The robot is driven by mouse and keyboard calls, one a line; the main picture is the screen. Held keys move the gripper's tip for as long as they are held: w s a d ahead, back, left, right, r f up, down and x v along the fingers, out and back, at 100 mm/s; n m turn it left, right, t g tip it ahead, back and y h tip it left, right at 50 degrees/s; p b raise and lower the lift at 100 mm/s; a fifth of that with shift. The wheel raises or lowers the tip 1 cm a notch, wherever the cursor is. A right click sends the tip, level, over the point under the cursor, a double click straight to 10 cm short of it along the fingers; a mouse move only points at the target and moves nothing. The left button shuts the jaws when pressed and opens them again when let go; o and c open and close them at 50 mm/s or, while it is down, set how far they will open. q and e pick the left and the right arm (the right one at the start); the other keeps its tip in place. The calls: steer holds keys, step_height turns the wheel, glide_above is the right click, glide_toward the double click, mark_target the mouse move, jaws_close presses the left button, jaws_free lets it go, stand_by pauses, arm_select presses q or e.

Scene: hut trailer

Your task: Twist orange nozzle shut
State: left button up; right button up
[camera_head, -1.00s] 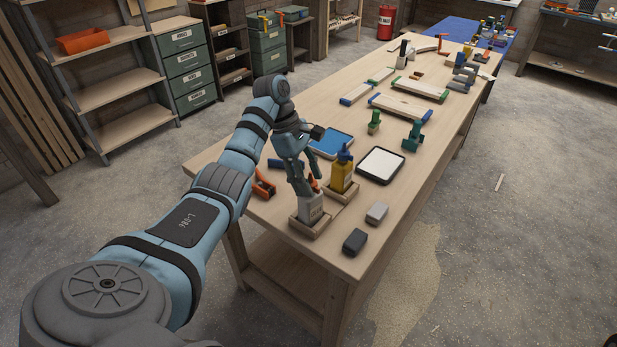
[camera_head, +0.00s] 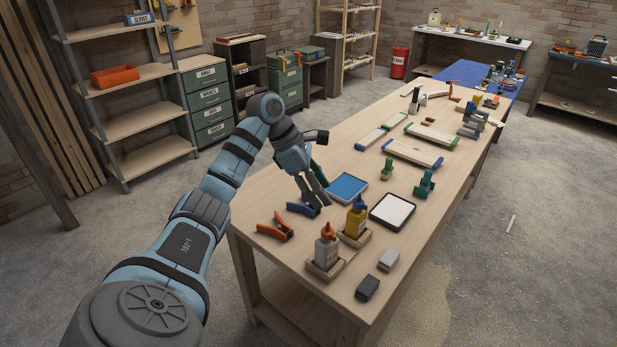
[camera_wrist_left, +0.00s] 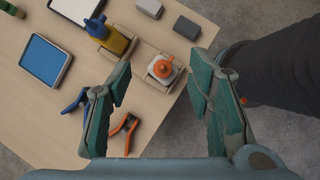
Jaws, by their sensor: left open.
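A white-grey bottle (camera_head: 326,252) with an orange nozzle (camera_head: 327,230) stands upright in a wooden holder (camera_head: 313,268) near the bench's front end. In the left wrist view, the orange nozzle (camera_wrist_left: 162,69) is seen from above, its bottle in the wooden holder (camera_wrist_left: 150,79). My left gripper (camera_head: 318,207) is open and empty, above the bench and behind the bottle in the head view. In the wrist view its fingers (camera_wrist_left: 160,75) appear either side of the bottle, apart from it. Whether the nozzle is fully shut cannot be told. My right gripper is not in view.
A yellow bottle with a blue nozzle (camera_head: 356,217) stands in another holder beside it. Orange-handled pliers (camera_head: 276,229) and blue-handled pliers (camera_head: 303,209) lie left. A dark block (camera_head: 367,287), a grey block (camera_head: 389,260), a blue tray (camera_head: 347,188) and a white tray (camera_head: 393,212) are near.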

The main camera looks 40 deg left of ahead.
arm_select(q)
steer(key=w+d+r+n+t+h, duration=0.1)
steer(key=w+d+n+t+h, duration=0.15)
steer(key=d, duration=0.35)
steer(key=w+d+r+n+t+h+b, duration=0.1)
steer(key=w+d+t+h, duration=0.15)
steer(key=d, duration=0.35)
steer(key=w+d+r+n+t+h, duration=0.1)
steer(key=w+d+n+t+h, duration=0.1)
steer(key=d+t+h, duration=0.3)
steer(key=s+a+f+n+t+y+b, duration=0.1)
steer(key=s+a+f+n+y, duration=0.2)
steer(key=n+y, duration=0.5)
steer(key=s+a+f+n+t+y, duration=0.1)
steer(key=a+f+n+y, duration=0.3)
steer(key=n, duration=0.8)
steer(key=s+a+f+n+t+y+b, duration=0.1)
steer(key=s+a+f+n+y, duration=0.1)
steer(key=f+n+y, duration=0.65)
steer(key=s+d+f+n+g+h+b, duration=0.1)
steer(key=s+d+f+n+g+b, duration=0.1)
steer(key=s+f+n+g, duration=0.3)
steer(key=s+d+f+n+g+h+b, duration=0.1)
steer(key=s+f+n+g, duration=0.4)
steer(key=s+f, duration=0.7)
step_height(320, 180, down, 6)
steer(key=shift+d+r+g+h+b, duration=0.25)
steer(key=shift+d+g+h+b, duration=0.1)
steer(key=shift+d+h, duration=0.2)
